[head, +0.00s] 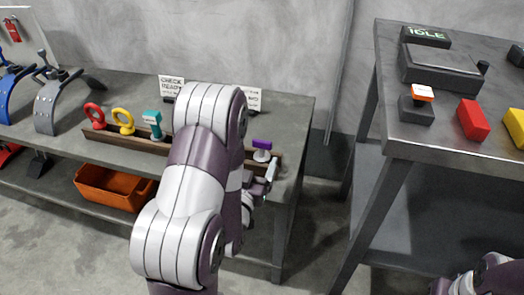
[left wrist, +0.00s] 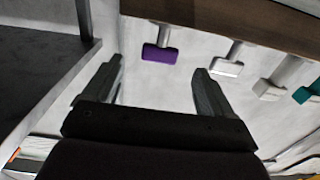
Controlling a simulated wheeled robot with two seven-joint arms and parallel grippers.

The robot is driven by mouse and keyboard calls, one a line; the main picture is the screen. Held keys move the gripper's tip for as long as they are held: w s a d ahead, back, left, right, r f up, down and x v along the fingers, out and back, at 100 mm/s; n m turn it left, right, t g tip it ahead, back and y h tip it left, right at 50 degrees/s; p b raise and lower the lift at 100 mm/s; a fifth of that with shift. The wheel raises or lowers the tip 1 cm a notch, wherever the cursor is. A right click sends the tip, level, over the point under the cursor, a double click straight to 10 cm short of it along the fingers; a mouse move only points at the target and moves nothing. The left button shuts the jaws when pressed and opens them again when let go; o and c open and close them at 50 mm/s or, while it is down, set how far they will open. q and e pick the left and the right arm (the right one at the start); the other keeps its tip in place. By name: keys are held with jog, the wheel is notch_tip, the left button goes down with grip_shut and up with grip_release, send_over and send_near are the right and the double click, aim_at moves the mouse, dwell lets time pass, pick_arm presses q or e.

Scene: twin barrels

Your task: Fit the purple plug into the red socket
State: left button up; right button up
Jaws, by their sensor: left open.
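The purple plug (head: 262,144) stands on a pale stem at the right end of the wooden rack in the head view. In the left wrist view the purple plug (left wrist: 160,53) shows upside down, just beyond the fingertips and between them in the picture. My left gripper (left wrist: 159,70) is open and empty, its fingers apart and not touching the plug. In the head view my left gripper (head: 268,183) is partly hidden by its own arm, just in front of the plug. A red block (head: 472,120), seemingly the red socket, sits on the right table; no opening shows.
The wooden rack (head: 72,147) also holds red, yellow and teal handled pieces; my left arm hides its middle. An orange bin (head: 115,188) is on the lower shelf. The right table (head: 425,147) carries a black box, an orange-topped block and a yellow block. A gap separates the tables.

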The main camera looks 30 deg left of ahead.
aim_at(261, 144)
pick_arm(q)
jog(key=x, duration=0.2)
jog(key=p+x, duration=0.1)
jog(key=x, duration=0.1)
jog(key=r+x, duration=0.1)
jog(key=x, duration=0.1)
jog(key=shift+w+p, duration=0.25)
jog(key=shift+p, duration=0.05)
jog(key=shift+w+a+f, duration=0.1)
jog(key=shift+w, duration=0.2)
jog(key=c, duration=1.1)
